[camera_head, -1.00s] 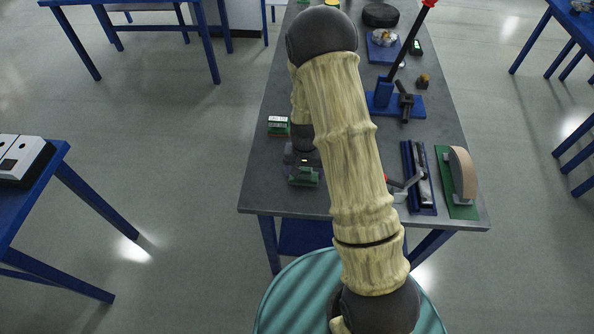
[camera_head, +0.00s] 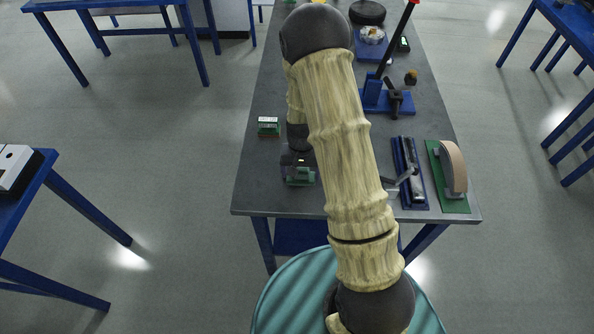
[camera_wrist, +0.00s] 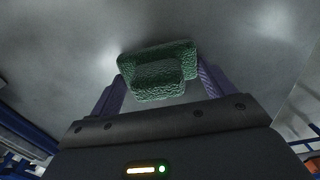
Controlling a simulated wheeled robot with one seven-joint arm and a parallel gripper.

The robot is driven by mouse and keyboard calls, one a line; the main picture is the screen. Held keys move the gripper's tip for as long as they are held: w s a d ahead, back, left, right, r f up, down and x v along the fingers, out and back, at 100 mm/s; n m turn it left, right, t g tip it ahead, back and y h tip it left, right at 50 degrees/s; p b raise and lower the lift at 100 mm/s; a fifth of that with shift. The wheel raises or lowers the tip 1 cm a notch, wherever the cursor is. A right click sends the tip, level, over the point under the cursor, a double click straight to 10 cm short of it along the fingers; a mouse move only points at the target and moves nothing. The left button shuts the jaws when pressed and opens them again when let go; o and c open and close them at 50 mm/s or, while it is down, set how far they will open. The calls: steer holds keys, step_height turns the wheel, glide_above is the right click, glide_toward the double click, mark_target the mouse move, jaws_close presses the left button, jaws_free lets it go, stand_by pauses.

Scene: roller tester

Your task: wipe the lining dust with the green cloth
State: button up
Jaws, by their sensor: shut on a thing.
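The green cloth (camera_wrist: 158,72) is a thick, rough-textured pad between my gripper's two purple fingers (camera_wrist: 160,88) in the wrist view. My gripper (camera_head: 299,166) is shut on it, and the cloth (camera_head: 299,178) shows low over the front left of the grey bench in the head view. I cannot tell whether it touches the bench top. A tan curved lining (camera_head: 455,168) stands on a green plate at the bench's front right, well right of my gripper. I cannot make out any dust; my arm hides part of the bench.
A blue tray (camera_head: 410,174) with a metal bar and handle lies left of the lining. A blue stand (camera_head: 375,98) with a tall red-tipped lever rises farther back. The bench's front left is mostly clear.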

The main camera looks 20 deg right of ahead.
steer(key=shift+w+a+r, duration=0.1)
steer(key=shift+w+a, duration=0.15)
steer(key=shift+a, duration=0.45)
steer(key=shift+a, duration=0.15)
steer(key=shift+w+a, duration=0.25)
steer(key=shift+a, duration=0.35)
steer(key=shift+r+p, duration=2.55)
steer(key=shift+r, duration=0.4)
steer(key=shift+a+f, duration=0.1)
